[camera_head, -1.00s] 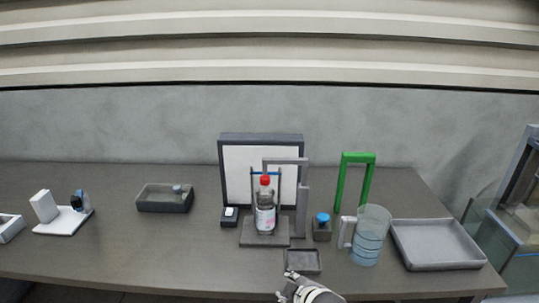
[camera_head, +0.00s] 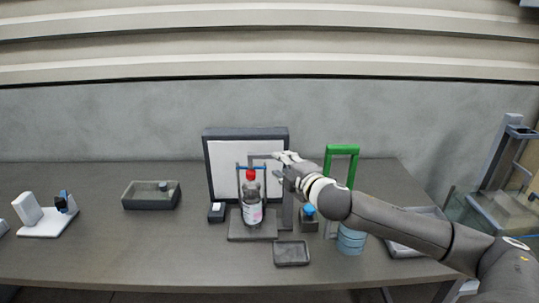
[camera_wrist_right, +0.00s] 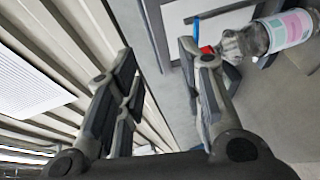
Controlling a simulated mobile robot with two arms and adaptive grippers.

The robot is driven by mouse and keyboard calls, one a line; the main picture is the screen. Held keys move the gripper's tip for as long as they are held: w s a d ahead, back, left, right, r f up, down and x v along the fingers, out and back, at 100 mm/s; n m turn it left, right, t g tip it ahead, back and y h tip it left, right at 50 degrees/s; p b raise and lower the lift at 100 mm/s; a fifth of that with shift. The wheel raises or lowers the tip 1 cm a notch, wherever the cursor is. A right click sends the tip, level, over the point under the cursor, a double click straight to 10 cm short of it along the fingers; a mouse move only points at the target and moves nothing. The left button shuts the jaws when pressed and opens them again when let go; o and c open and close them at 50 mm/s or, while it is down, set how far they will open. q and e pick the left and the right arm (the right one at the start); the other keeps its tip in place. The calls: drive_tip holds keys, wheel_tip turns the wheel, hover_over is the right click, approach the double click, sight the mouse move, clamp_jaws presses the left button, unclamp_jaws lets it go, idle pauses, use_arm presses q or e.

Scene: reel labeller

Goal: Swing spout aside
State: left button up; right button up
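A clear bottle (camera_head: 252,205) with a red cap and pink label stands upright on the grey base plate (camera_head: 238,237). The grey spout (camera_head: 262,156) reaches left from its upright post (camera_head: 287,208), above and behind the bottle. My right gripper (camera_head: 284,164) is at the post's upper end, where the spout joins it, and hides that corner. In the right wrist view the fingers (camera_wrist_right: 165,85) are apart, with no object clearly held. Contact with the spout cannot be told. The bottle (camera_wrist_right: 285,32) lies right of the fingers there. My left gripper is not in view.
A framed white panel (camera_head: 225,165) stands behind the bottle. A green frame (camera_head: 342,149), a blue-topped block (camera_head: 309,226) and a pitcher (camera_head: 351,243), partly covered by my arm, are close by. A small tray (camera_head: 292,255) lies in front.

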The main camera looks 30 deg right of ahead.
sight(270, 156)
drive_tip(key=shift+p+x, duration=1.35)
drive_tip(key=shift+x, duration=3.55)
drive_tip(key=shift+a+f, duration=0.1)
drive_tip(key=shift+a, duration=0.05)
clamp_jaws()
